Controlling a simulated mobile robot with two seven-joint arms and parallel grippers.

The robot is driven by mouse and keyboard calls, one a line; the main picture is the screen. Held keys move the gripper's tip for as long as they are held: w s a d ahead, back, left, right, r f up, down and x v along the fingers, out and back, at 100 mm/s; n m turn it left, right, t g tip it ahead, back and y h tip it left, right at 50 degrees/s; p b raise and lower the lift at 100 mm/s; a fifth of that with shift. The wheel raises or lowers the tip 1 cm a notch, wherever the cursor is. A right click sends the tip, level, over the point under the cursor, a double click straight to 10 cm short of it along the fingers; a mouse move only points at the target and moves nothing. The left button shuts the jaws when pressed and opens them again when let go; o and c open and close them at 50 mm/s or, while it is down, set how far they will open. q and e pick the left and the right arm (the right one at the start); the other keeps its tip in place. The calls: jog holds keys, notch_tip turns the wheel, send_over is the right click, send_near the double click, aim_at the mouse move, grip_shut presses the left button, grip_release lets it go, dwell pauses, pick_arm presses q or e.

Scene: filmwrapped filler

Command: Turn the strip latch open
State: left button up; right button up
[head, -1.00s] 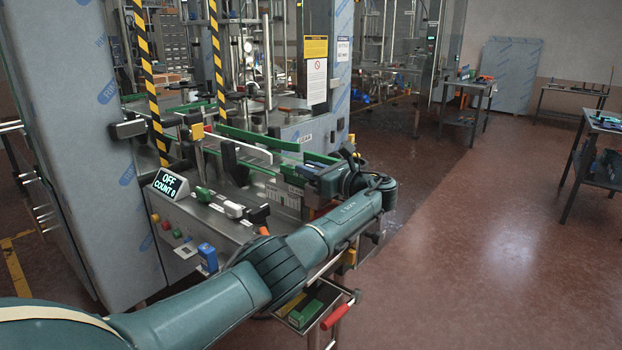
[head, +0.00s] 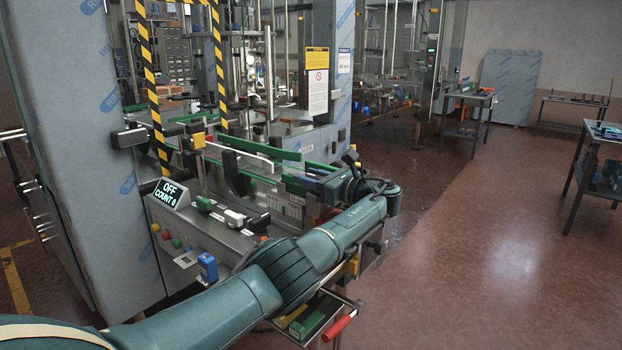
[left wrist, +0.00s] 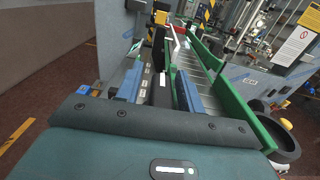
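The grey machine console (head: 215,243) carries small handles in a row: a green one (head: 204,203), a white one (head: 234,218) and a dark one (head: 258,222). I cannot tell which is the strip latch, as their labels are too small to read. My left gripper (head: 290,181) points left over the right end of the conveyor beside the console, partly hidden by its own wrist. In the left wrist view its two blue fingers (left wrist: 160,88) stand apart with a gap between. A white part (left wrist: 163,90) shows beyond the gap; I cannot see the gripper touching anything. My right gripper is out of view.
A display (head: 168,193) reads OFF, COUNT 0. Green conveyor rails (head: 258,147) run behind the handles; one green rail (left wrist: 225,90) passes close right of my fingers. A blue part (head: 207,266) sits on the console front. A red-handled bar (head: 338,327) sticks out below my arm.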

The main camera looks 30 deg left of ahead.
pick_arm(q)
jog(key=shift+o, duration=0.2)
jog(key=d+b, duration=0.2)
jog(key=d, duration=1.1)
jog(key=shift+s, duration=0.4)
jog(key=shift+d, duration=0.15)
